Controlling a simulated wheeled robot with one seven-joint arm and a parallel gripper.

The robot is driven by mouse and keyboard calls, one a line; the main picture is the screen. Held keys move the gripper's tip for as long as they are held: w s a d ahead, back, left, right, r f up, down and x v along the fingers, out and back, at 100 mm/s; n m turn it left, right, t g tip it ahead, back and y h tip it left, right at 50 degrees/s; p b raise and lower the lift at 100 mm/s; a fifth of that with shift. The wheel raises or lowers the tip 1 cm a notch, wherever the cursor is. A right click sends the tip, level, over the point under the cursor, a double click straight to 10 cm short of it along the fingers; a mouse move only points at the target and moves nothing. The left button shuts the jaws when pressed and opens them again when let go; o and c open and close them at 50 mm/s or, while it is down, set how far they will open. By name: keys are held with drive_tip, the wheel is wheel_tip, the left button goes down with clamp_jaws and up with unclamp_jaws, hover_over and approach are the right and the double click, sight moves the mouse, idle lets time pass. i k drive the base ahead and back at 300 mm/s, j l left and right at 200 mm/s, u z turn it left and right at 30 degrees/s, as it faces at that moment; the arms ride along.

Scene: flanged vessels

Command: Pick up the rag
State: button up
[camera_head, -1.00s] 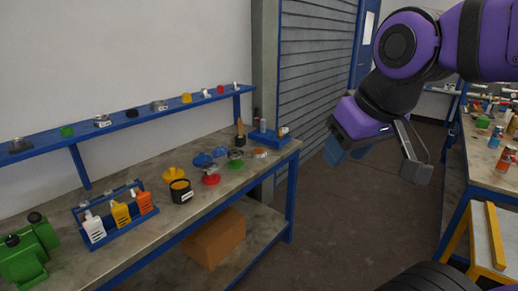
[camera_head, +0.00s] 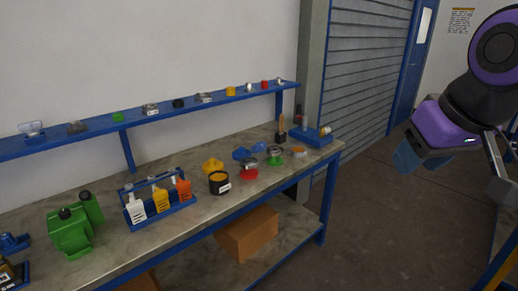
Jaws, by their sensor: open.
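I cannot make out a rag for certain. Two small blue lumps lie on the workbench (camera_head: 185,223) towards its right end, a nearer one (camera_head: 241,153) and a farther one (camera_head: 259,147); they are too small to tell whether they are cloth. My gripper (camera_head: 455,172) hangs in the air at the right of the view, over the floor and apart from the bench. Its jaws are spread, with nothing seen between them.
A blue shelf (camera_head: 105,131) carries small parts. A cardboard box (camera_head: 248,233) sits below. The floor (camera_head: 370,215) right of the bench is clear.

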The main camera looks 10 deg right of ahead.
sight(259, 147)
drive_tip(key=i+l+u, duration=0.1)
drive_tip(key=u, duration=0.6)
drive_tip(key=i+l+u, duration=0.15)
drive_tip(key=l, duration=0.2)
drive_tip(key=i+l+u, duration=0.2)
drive_tip(key=l, duration=0.15)
drive_tip(key=i+l+u, duration=0.15)
drive_tip(key=l, duration=0.2)
drive_tip(key=i+l+u, duration=0.15)
drive_tip(key=l, duration=0.25)
drive_tip(key=l+u, duration=0.2)
drive_tip(key=l, duration=0.15)
drive_tip(key=i+l, duration=0.1)
drive_tip(key=l, duration=0.35)
drive_tip(key=i+l, duration=0.1)
drive_tip(key=l, duration=0.75)
drive_tip(key=i+l, duration=0.15)
drive_tip(key=l, duration=0.3)
